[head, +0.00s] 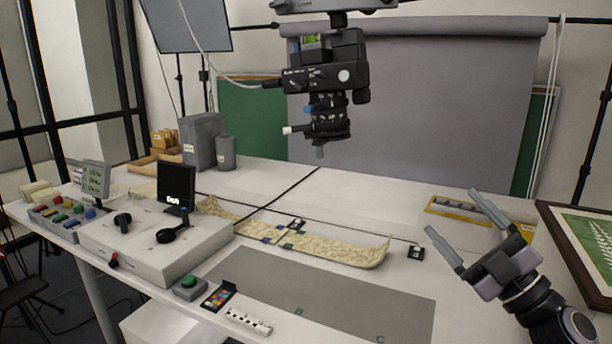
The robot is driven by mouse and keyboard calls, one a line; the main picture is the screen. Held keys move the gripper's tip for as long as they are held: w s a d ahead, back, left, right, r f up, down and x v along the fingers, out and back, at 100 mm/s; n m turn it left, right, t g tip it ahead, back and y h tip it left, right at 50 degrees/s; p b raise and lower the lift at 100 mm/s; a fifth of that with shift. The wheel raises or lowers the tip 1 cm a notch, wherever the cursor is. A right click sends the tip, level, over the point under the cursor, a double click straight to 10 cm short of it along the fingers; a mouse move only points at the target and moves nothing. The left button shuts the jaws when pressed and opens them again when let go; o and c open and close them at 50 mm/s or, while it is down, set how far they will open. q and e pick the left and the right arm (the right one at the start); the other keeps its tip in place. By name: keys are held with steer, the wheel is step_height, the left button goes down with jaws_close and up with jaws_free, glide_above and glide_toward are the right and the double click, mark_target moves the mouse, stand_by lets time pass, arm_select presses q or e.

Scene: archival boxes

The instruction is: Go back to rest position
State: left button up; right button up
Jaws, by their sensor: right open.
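My right gripper (458,228) is at the right of the head view, above the right part of the white table. Its two grey fingers are spread apart with nothing between them. They point up and to the left. My left gripper is not in the head view.
A camera (330,75) hangs over the table. A long cream patterned strip (340,248) lies behind a grey mat (330,295). A white console (150,240) with a small screen stands at left. A framed fern picture (590,240) is right of my gripper.

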step_height(320, 180, down, 14)
steer(key=s+f+m+h, duration=0.1)
steer(key=s+m+h, duration=0.2)
steer(key=m+h, duration=0.55)
steer(key=s+a+f+m+g+h+p, duration=0.1)
steer(key=s+f+m+g, duration=0.2)
steer(key=s+f, duration=0.7)
steer(key=s+a+f+m+g+h+p, duration=0.1)
steer(key=s+f+m+g, duration=0.3)
steer(key=s+f, duration=0.6)
step_height(320, 180, down, 5)
steer(key=shift+s+a+r+g+h, duration=0.1)
steer(key=shift+s+a+g+h, duration=0.15)
steer(key=shift+a+g+h, duration=0.55)
steer(key=shift+d+m, duration=0.25)
stand_by(0.3)
